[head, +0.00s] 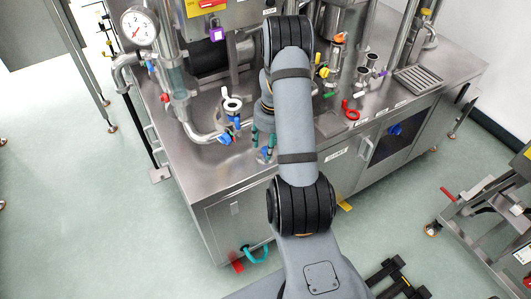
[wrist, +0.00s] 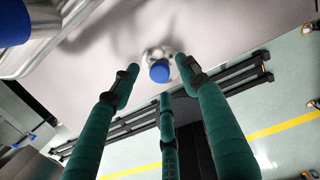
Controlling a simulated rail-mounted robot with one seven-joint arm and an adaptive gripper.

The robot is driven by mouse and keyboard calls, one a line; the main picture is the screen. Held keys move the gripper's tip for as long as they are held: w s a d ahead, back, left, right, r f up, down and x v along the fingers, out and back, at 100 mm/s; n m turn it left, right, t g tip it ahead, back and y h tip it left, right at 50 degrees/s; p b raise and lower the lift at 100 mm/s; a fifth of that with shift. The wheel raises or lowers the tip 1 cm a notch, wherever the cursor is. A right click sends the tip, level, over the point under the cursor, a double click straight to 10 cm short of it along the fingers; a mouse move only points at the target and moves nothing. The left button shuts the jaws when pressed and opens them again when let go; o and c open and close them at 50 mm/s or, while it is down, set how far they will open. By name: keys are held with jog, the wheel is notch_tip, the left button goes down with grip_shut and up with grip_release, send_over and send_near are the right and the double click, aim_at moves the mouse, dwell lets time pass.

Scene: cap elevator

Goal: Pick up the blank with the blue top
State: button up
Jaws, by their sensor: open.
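The blank with the blue top (wrist: 160,73) stands on the bare steel bench top (wrist: 220,35) in the wrist view. Its top is a blue disc, with a silvery metal body around and behind it. In the head view a small blue spot (head: 265,153) shows at my fingertips, mostly hidden by the fingers. My gripper (head: 263,144) has green fingers and is open. In the wrist view its fingertips (wrist: 160,66) are spread around the blank, two at the sides and one below, with gaps on each side. No finger visibly touches it.
A blue-handled valve on a steel pipe (head: 226,137) is left of my gripper, and a white ring fitting (head: 232,105) is behind it. A red ring handle (head: 351,110) lies to the right. The bench's front edge (head: 225,195) is close by.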

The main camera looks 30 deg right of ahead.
notch_tip(320, 180, down, 2)
jog(key=shift+w+f, duration=0.1)
jog(key=shift+w, duration=0.05)
jog(key=c, duration=1.1)
grip_shut()
